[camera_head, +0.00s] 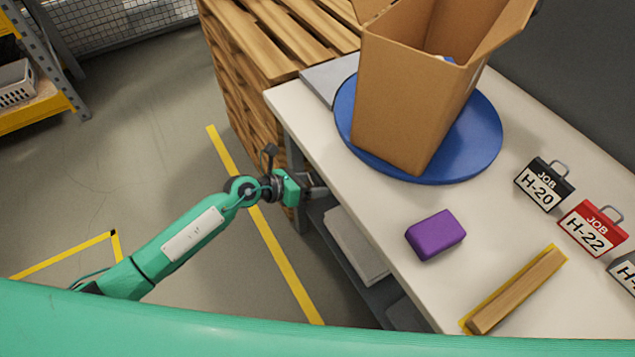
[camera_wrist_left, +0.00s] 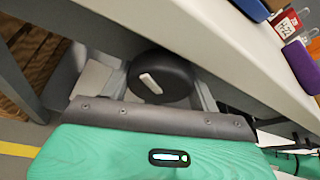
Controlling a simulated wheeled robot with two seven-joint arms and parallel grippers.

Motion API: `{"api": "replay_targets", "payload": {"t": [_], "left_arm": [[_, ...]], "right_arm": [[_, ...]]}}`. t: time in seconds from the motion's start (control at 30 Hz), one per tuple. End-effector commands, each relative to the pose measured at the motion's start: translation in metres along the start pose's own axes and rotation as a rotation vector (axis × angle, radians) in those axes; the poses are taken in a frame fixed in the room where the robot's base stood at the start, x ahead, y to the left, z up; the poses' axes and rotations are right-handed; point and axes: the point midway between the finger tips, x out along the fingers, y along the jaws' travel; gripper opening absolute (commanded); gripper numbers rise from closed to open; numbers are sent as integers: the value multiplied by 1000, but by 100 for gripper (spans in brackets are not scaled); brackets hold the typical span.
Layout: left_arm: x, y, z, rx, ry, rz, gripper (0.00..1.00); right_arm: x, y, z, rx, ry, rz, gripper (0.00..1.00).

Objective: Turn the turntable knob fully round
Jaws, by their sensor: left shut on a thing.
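The blue turntable (camera_head: 480,135) lies on the white workbench and bears a tall open cardboard box (camera_head: 410,95). The knob (camera_wrist_left: 162,78) is a round black disc with a pale bar mark, under the bench edge in the left wrist view. My left gripper (camera_head: 316,191) is at the bench's left side, with its fingers on both sides of the knob, shut on it. The bar mark points up and slightly left in the left wrist view. The bench edge hides the knob in the head view. My right gripper is not in view.
A purple block (camera_head: 435,235), a wooden strip (camera_head: 517,290) and job tags (camera_head: 545,185) lie on the workbench (camera_head: 390,205). A wooden pallet stack (camera_head: 235,85) stands behind the bench's left end. Shelves hang below the bench top. The floor left of the bench is clear.

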Motion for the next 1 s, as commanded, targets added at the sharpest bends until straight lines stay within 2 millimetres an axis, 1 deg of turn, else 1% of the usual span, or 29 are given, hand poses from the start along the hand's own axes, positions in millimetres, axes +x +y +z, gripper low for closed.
{"api": "replay_targets", "payload": {"t": [0.2,0.4,0.6,0.97,1.0], "left_arm": [[0,1,-1,-122,1,-49,39],[0,0,-1,-190,2,-78,39],[0,0,-1,-216,2,-89,39],[0,0,-1,-218,2,-90,39],[0,0,-1,-218,2,-90,69]], "right_arm": [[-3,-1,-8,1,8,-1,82],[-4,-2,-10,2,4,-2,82],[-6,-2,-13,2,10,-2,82],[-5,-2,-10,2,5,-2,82],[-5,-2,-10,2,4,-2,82]]}}
